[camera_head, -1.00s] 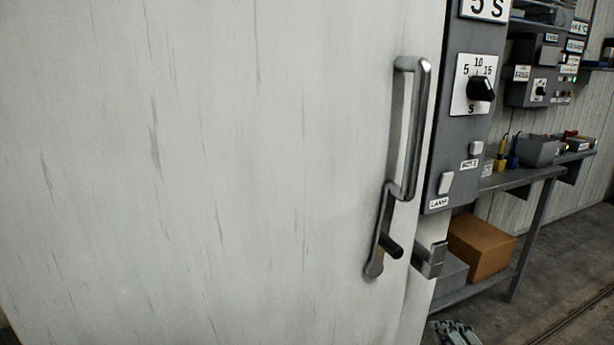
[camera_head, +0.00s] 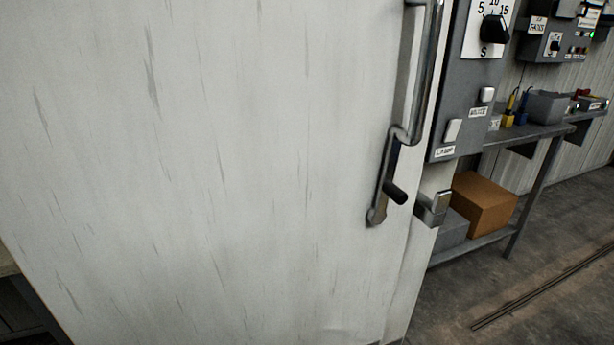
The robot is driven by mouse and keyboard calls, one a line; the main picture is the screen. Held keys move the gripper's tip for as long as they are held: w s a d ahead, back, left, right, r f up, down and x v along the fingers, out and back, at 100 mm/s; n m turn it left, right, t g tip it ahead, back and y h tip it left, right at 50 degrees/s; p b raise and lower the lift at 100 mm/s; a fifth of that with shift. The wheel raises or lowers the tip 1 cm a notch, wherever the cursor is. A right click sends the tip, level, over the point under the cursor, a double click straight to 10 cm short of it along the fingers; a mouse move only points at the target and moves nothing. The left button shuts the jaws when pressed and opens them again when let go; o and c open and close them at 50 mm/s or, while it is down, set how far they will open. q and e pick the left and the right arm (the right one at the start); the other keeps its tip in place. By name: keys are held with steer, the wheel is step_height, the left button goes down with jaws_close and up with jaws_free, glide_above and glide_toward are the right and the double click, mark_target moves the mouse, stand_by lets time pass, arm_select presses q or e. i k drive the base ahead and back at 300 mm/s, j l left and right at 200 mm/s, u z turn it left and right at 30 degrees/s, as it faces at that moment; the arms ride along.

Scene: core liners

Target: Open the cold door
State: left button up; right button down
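The cold door (camera_head: 220,150) is a large white panel with grey streaks, filling the left and middle of the head view. A long metal handle (camera_head: 430,70) runs down near its right edge, with its top cut off by the frame. Its lower part bends into a latch lever (camera_head: 383,185) with a short dark peg (camera_head: 396,193). A metal catch (camera_head: 434,209) sits just right of the lever, apart from the peg. The door looks closed, but I cannot be sure. Neither of my grippers shows.
A grey control panel (camera_head: 470,100) with a dial (camera_head: 494,30) and switches stands right of the door. Beyond it is a metal shelf (camera_head: 530,135) with a cardboard box (camera_head: 480,204) below. Floor (camera_head: 530,285) is open at the lower right. A dark structure shows at the lower left.

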mark_target(173, 171)
steer(key=i+l+u, duration=0.35)
steer(key=l, duration=1.6)
steer(key=k+l+u, duration=0.1)
steer(key=l+u, duration=0.2)
steer(key=l, duration=1.6)
